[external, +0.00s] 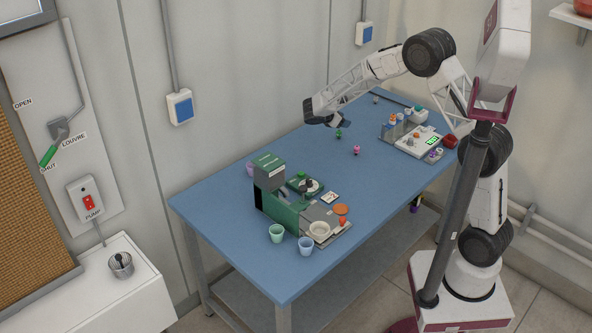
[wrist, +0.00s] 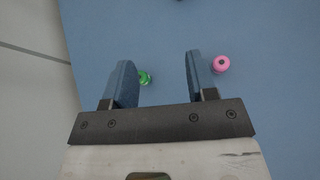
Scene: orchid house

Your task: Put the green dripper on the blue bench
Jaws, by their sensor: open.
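A small green dripper (external: 338,134) is on the blue bench (external: 225,205), towards its far edge. It also shows in the wrist view (wrist: 146,77), close beside the left finger, which seems to cover part of it. My gripper (external: 328,119) is open and empty above the bench, just over the green dripper. In the wrist view, the space between my fingertips (wrist: 160,66) shows bare blue bench and the green dripper near the left finger. Whether a finger touches it I cannot tell.
A small pink piece (external: 357,150) stands nearby, just outside the right finger in the wrist view (wrist: 221,64). A green-and-grey machine (external: 285,208) with cups stands at the near end, and a white device (external: 415,141) with small items at the far right. The bench middle is clear.

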